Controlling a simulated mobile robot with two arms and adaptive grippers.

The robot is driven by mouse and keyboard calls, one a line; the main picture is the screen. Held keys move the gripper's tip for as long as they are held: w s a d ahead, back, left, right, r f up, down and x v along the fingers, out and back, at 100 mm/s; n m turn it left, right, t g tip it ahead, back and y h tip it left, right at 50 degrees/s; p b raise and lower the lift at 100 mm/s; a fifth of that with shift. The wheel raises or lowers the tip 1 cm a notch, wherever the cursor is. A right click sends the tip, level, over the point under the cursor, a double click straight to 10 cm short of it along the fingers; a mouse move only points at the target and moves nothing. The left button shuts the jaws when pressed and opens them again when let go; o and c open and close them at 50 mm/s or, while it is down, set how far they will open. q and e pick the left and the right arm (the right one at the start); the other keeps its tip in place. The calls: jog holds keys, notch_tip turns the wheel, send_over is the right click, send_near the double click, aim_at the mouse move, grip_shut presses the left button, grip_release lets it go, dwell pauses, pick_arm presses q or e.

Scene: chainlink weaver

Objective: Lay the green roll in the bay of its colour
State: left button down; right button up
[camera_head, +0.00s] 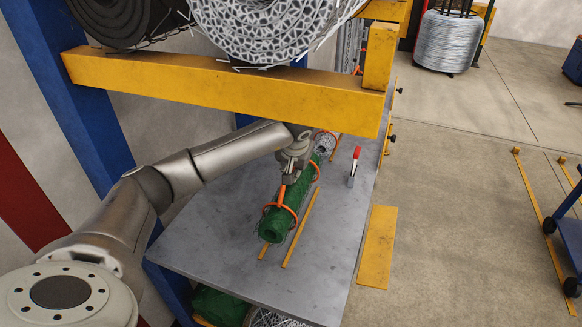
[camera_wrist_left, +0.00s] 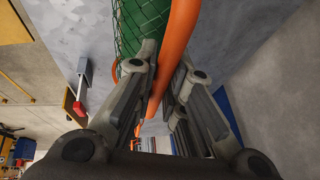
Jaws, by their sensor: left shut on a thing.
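The green roll (camera_head: 284,210) of wire mesh lies lengthwise on a grey worktop, with orange bands around it. My left gripper (camera_head: 291,178) is above its far half. In the left wrist view its two fingers (camera_wrist_left: 155,95) are shut on an orange bar (camera_wrist_left: 178,50) that runs along the roll. The green mesh (camera_wrist_left: 138,25) shows just behind the bar. I cannot tell whether the roll rests fully on the worktop. No bay clearly marked green shows. My right gripper is not in view.
The grey worktop (camera_head: 220,225) has orange strips (camera_head: 301,228) and a red-handled clamp (camera_head: 355,166). A yellow beam (camera_head: 225,88) passes above my forearm, carrying a grey mesh roll (camera_head: 265,30) and a dark roll (camera_head: 112,15). Another green roll (camera_head: 218,306) lies below the worktop.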

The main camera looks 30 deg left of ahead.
aim_at(292, 188)
pick_arm(q)
jog(key=shift+f, duration=0.4)
notch_tip(292, 188, down, 5)
jog(key=b, duration=0.4)
jog(key=shift+w+a, duration=0.1)
jog(key=shift+f, duration=0.4)
jog(key=shift+f+b, duration=0.2)
jog(key=shift+b, duration=0.15)
jog(key=shift+f+b, duration=0.3)
jog(key=shift+f, duration=0.05)
jog(key=c, duration=1.4)
grip_release()
jog(key=shift+c, duration=0.2)
